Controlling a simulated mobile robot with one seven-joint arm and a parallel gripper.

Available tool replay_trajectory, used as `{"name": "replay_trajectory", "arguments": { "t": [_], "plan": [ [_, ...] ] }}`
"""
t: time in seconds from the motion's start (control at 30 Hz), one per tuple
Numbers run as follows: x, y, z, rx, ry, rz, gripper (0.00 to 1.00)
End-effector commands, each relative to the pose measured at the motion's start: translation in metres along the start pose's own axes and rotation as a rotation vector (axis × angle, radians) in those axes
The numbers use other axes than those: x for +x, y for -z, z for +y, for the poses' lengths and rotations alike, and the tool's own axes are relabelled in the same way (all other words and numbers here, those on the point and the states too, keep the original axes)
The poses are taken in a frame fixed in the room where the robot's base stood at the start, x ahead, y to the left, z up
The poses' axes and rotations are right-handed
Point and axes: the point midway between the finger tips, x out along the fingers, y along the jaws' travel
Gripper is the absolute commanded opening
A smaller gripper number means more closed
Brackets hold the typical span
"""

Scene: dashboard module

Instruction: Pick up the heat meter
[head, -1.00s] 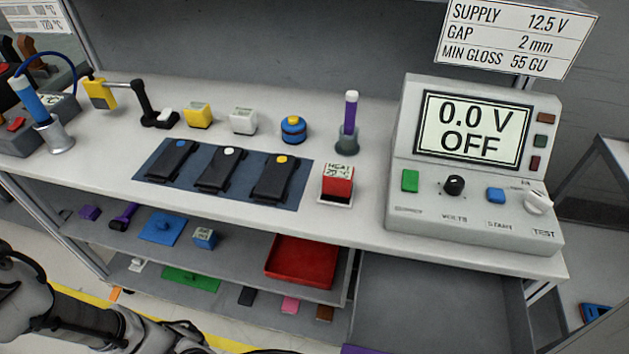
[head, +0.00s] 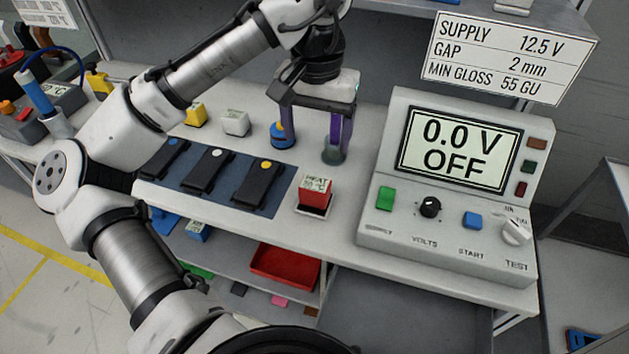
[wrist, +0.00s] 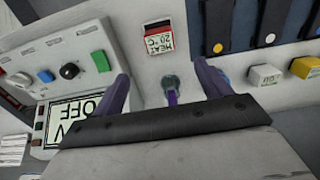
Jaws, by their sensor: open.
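The heat meter (head: 315,192) is a small red block with a white top marked HEAT and a temperature reading. It stands on a pale base near the bench's front edge, between the blue mat and the power supply. In the wrist view the heat meter (wrist: 158,40) shows at top centre, beyond the fingertips. My gripper (head: 313,140) is open and empty, pointing down above the bench behind the heat meter. In the wrist view my gripper (wrist: 160,74) has its fingers well apart, and nothing is between the tips and the meter. No part of the meter's top is hidden.
A grey holder (head: 333,153) with a purple stick (wrist: 172,98) stands close to my right finger. The power supply (head: 450,225) is to the right, reading 0.0 V OFF. A blue mat (head: 228,196) with black devices lies left. A blue round item (head: 283,136) stands behind.

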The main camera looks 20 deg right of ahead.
Motion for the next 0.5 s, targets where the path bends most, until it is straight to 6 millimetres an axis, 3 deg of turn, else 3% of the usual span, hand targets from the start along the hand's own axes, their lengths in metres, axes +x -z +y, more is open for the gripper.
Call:
{"name": "replay_trajectory", "arguments": {
  "t": [0.3,0.5],
  "plan": [
    [0.060,-0.001,0.000,0.002,-0.002,-0.002,0.76],
    [0.077,-0.001,0.000,0.002,-0.003,0.001,0.76]
  ]
}}
